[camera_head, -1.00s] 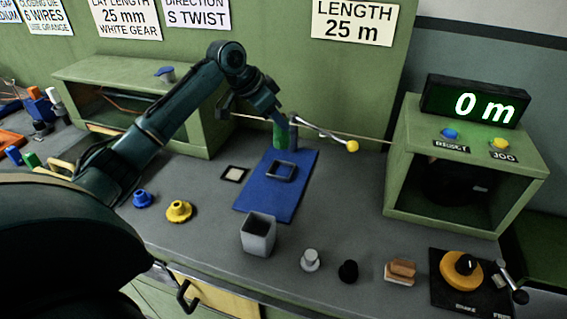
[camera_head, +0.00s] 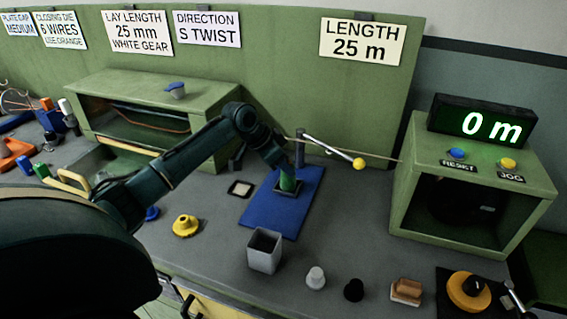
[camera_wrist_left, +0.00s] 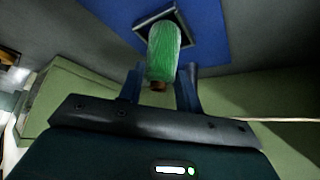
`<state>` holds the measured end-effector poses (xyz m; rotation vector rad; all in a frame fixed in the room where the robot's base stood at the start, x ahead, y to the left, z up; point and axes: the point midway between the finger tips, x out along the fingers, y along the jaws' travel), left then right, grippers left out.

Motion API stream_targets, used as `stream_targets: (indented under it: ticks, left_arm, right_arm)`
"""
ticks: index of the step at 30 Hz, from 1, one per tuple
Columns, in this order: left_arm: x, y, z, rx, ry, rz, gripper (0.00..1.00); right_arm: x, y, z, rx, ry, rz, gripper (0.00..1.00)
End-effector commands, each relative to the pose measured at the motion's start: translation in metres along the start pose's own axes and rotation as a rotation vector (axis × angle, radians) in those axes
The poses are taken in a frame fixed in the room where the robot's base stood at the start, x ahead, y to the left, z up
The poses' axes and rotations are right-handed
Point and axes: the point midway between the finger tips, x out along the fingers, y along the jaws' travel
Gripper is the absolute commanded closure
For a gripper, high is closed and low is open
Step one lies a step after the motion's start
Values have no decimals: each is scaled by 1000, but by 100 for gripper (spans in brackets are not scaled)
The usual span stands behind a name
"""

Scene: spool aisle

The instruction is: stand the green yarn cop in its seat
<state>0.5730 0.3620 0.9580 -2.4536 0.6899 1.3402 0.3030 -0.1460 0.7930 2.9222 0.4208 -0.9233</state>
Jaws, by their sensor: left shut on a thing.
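The green yarn cop (camera_head: 287,180) is held by my left gripper (camera_head: 288,168) above the blue mat (camera_head: 268,216). In the left wrist view the cop (camera_wrist_left: 164,52) sits between the two fingers of the left gripper (camera_wrist_left: 161,85), its brown end toward the palm. Its far end overlaps the dark square seat (camera_wrist_left: 183,18) on the blue mat. In the head view the seat (camera_head: 291,193) shows around the cop's lower end. I cannot tell if the cop touches the seat's bottom. My right gripper is not in view.
A rod with a yellow ball (camera_head: 359,163) reaches out close to the gripper's right. A green counter housing (camera_head: 470,190) stands at the right.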

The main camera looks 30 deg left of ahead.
Motion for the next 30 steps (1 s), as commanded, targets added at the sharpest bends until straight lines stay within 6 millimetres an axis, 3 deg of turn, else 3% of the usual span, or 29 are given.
stream_targets:
  ticks: [9, 18, 23, 30]
  left_arm:
    - [1, 0, 0, 0, -1, 1, 44]
    - [-4, 0, -2, 0, 1, -1, 44]
    - [-28, -1, -1, 2, 1, -3, 44]
    - [-81, -1, -1, 1, 0, -3, 44]
  right_arm:
    - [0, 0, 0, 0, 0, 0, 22]
    - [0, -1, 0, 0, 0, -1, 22]
    - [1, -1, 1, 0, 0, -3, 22]
    - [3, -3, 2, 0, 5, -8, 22]
